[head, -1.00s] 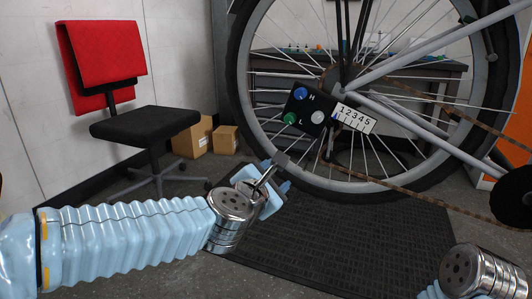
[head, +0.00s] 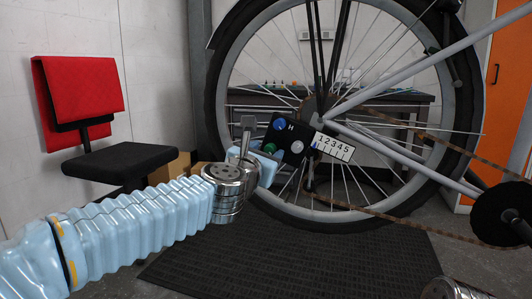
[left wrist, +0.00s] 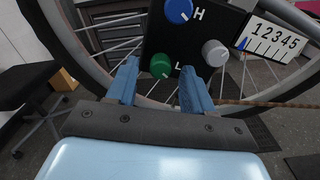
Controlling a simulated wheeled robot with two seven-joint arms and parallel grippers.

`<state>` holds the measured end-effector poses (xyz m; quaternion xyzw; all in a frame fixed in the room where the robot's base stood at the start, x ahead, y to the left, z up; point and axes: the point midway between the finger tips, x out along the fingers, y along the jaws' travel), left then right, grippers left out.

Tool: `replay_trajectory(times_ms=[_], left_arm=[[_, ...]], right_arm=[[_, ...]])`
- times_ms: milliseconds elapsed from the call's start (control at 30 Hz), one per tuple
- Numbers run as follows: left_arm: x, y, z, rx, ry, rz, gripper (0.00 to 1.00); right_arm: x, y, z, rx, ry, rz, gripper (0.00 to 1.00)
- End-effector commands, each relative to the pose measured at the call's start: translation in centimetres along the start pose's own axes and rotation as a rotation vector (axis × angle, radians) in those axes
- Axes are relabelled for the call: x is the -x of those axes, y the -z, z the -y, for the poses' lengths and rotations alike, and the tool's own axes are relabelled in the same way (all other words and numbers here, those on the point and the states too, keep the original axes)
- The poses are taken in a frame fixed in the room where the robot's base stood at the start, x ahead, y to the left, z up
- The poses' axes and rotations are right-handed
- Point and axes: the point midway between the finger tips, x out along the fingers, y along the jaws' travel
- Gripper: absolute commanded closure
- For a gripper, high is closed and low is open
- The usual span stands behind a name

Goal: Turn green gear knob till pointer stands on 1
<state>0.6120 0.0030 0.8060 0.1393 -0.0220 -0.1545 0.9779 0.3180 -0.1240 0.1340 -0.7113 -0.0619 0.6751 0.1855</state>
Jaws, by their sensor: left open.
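The green knob (head: 270,149) sits at the lower left of a black control box (head: 291,158), beside the letter L. It also shows in the left wrist view (left wrist: 160,66), with a white mark toward its lower right. My left gripper (left wrist: 159,80) is open and empty. In the left wrist view its blue fingertips stand left and right of the green knob; contact cannot be told. A white scale card (head: 333,147) reads 1 to 5. A blue pointer (left wrist: 242,43) stands at its left end, near 1; the exact alignment is unclear. My right gripper is out of view.
A blue knob (left wrist: 178,10) beside H and a grey knob (left wrist: 214,53) share the box. The spoked bicycle wheel (head: 214,90) is close behind. A rusty chain (head: 395,217) runs at right. A red-backed chair (head: 78,90) stands left. A dark mat (head: 290,262) covers the floor.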

Motion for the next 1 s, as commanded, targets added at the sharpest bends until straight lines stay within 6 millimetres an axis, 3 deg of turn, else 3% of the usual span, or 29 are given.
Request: replay_trajectory(times_ms=[367, 700, 1000], left_arm=[[-0.71, 0.02, 0.03, -0.001, 0.001, 0.000, 0.48], [-0.69, 0.03, 0.04, -0.001, 0.001, 0.000, 1.00], [-0.69, -0.01, 0.04, -0.030, 0.001, 0.000, 1.00]], right_arm=[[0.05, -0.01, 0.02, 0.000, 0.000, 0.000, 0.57], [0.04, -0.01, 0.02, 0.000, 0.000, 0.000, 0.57], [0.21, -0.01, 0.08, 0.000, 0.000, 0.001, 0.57]])
